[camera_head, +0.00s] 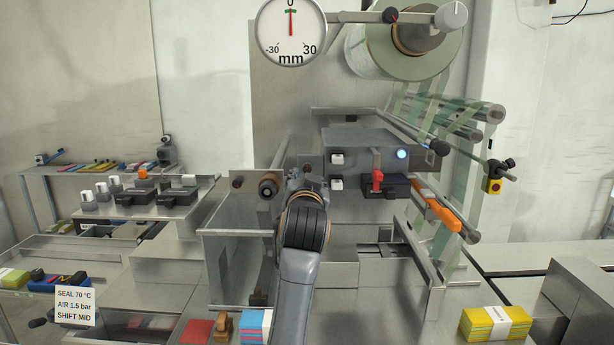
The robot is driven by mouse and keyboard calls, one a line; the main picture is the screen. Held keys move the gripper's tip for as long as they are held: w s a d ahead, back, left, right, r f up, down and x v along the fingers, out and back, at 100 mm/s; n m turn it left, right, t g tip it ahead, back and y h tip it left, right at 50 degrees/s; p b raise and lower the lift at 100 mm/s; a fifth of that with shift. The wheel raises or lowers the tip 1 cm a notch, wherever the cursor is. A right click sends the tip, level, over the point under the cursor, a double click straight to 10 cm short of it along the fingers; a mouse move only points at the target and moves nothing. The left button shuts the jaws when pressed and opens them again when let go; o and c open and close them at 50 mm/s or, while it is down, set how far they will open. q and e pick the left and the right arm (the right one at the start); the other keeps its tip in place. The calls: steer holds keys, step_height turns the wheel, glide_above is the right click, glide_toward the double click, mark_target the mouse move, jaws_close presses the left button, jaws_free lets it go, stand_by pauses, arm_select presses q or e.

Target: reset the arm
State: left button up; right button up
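One of my arms reaches up from the bottom, just left of the middle, and I take it as the left. Its gripper (306,178) is at the grey machine front, left of two white switches (337,159). The wrist hides most of its fingers, so I cannot tell whether it is open or shut, or whether it touches the machine. A dark round knob (268,186) is just left of it. My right gripper is not in view.
A red-handled lever (377,180) and a lit blue-white button (402,154) are on the machine's panel. An orange-handled bar (437,207) is to the right. Cloth stacks lie in front, one blue and white (256,325), one yellow (495,324). A dial (290,32) reads near 0.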

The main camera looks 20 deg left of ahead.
arm_select(q)
steer(key=shift+s+d, duration=0.2)
steer(key=shift+s, duration=0.5)
steer(key=shift+f, duration=0.15)
